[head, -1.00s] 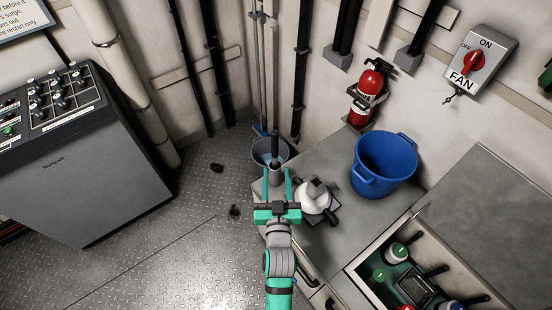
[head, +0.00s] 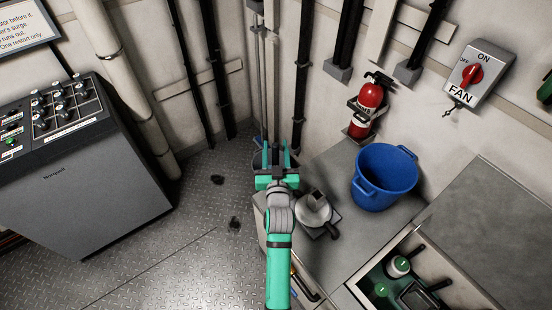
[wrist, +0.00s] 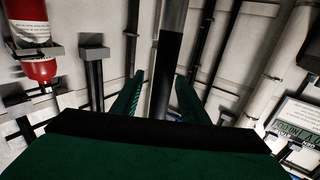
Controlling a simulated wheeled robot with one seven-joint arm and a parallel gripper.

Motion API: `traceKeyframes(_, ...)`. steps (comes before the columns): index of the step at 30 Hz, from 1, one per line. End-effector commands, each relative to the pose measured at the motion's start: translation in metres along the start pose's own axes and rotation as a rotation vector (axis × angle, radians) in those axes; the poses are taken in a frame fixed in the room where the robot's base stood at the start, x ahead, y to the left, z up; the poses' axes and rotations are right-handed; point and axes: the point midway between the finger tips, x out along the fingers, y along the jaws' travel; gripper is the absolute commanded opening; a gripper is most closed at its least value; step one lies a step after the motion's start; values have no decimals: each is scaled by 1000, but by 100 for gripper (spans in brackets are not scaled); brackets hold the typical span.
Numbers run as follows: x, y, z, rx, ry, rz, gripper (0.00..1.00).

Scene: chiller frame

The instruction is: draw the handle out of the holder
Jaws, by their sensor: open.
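A dark upright handle (wrist: 165,75) runs between my gripper's two green fingers in the wrist view, black along its middle and grey towards the top of the picture. In the head view my gripper (head: 276,154) reaches out at the corner, its fingers spread either side of a dark shape. The fingers stand apart and I see no clear contact with the handle. The holder is hidden behind my gripper and wrist in the head view, and I cannot make it out for certain in the wrist view.
A grey bucket (head: 291,160) stands partly hidden just behind my gripper. A fire extinguisher (head: 367,105) hangs on the wall.

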Motion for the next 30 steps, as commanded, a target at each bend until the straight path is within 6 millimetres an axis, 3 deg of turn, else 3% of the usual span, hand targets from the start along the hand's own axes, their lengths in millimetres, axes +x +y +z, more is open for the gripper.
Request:
traceKeyframes(6,15,0,0,-1,-1,0,40)
traceKeyframes(15,16,0,0,-1,-1,-1,40)
traceKeyframes(21,16,0,0,-1,-1,-1,0)
traceKeyframes(30,16,0,-6,-3,1,-1,0)
